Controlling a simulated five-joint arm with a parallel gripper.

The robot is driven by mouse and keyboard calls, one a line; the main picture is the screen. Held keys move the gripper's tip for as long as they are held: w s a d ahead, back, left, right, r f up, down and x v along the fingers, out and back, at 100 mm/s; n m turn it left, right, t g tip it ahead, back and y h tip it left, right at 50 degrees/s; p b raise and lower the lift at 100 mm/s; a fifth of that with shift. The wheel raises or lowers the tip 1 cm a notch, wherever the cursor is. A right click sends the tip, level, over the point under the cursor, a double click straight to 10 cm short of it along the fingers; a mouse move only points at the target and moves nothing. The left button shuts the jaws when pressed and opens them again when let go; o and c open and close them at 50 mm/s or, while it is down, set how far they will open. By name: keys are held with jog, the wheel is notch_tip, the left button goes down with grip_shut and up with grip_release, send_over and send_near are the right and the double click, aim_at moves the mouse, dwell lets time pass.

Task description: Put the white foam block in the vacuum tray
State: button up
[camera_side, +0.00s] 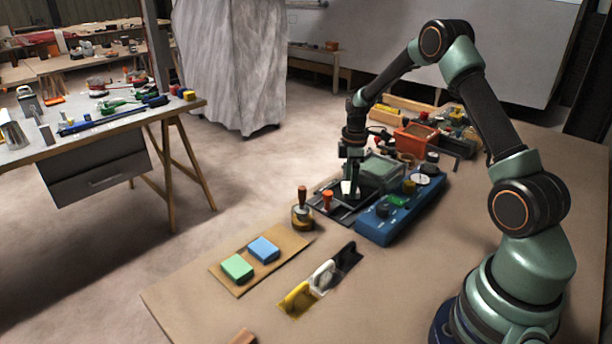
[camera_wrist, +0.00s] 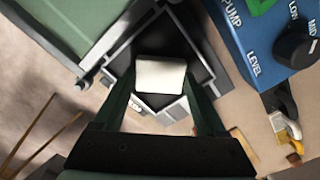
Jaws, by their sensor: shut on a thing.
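The white foam block (camera_wrist: 160,74) is between the fingers of my gripper (camera_wrist: 160,82) in the wrist view. My gripper is shut on it. In the side view my gripper (camera_side: 351,180) points down with the block (camera_side: 347,188) at its tips. The vacuum tray (camera_wrist: 188,45) is a dark square recess with a grey rim, and the block shows over it in the wrist view. In the side view the tray (camera_side: 345,213) lies below my gripper. I cannot tell whether the block touches the tray floor.
A green lid (camera_side: 382,170) stands at the tray's far side. A blue pump unit (camera_side: 385,222) with knobs sits to the right. A wooden-handled tool (camera_side: 302,212) stands left of the tray. Green (camera_side: 237,267) and blue (camera_side: 263,249) blocks lie on a brown board (camera_side: 285,243) in front.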

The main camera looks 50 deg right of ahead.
jog(key=shift+f, duration=0.2)
jog(key=o, duration=1.2)
notch_tip(320, 180, up, 12)
jog(key=s+a+r+m+t, duration=0.3)
jog(key=s+a+r+m, duration=0.15)
jog(key=a+r, duration=0.6)
jog(key=s+a+m+t, duration=0.2)
jog(key=s+a+m, duration=0.2)
jog(key=s+a, duration=0.6)
jog(key=shift+s+r+t, duration=0.15)
jog(key=shift+s+t, duration=0.1)
jog(key=shift+t, duration=0.05)
